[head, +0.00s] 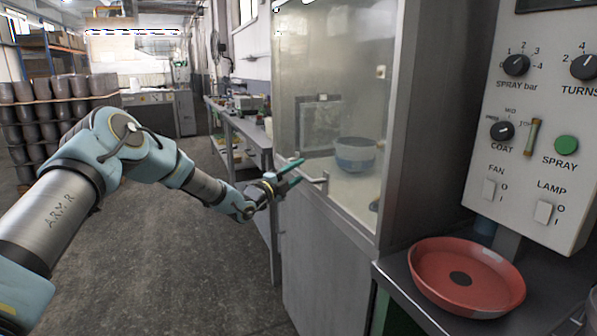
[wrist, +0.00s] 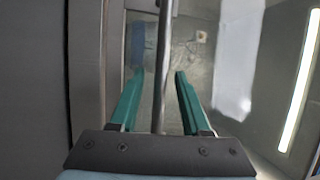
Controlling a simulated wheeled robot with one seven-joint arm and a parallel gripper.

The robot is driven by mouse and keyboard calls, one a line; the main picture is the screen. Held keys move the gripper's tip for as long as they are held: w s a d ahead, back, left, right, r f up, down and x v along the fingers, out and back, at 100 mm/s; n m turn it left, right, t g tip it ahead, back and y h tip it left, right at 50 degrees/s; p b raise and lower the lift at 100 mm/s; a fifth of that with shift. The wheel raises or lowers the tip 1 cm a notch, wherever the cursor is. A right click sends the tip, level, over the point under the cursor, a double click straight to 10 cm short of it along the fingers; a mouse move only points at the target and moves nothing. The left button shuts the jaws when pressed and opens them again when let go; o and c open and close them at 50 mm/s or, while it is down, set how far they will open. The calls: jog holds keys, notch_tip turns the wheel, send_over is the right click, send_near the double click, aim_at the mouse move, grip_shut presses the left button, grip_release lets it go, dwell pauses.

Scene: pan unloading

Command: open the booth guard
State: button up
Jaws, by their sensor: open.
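The booth guard (head: 300,75) is a clear pane in a grey metal frame over the front of the spray booth, and it looks shut. Its handle (head: 318,181) is a short metal bar near the pane's lower edge. My gripper (head: 296,170) is at the handle, coming from the left. In the wrist view the two teal fingers of my gripper (wrist: 157,74) are apart, with the handle bar (wrist: 163,35) running between them. Gaps show on both sides of the bar, so the fingers are not closed on it.
A red pan (head: 467,277) rests on the metal counter at the right, under the control panel (head: 535,120). Stacked pots (head: 40,115) stand far left. The floor (head: 190,270) before the booth is clear.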

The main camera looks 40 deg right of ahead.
jog(key=shift+c, duration=0.2)
grip_shut()
dwell(1.1)
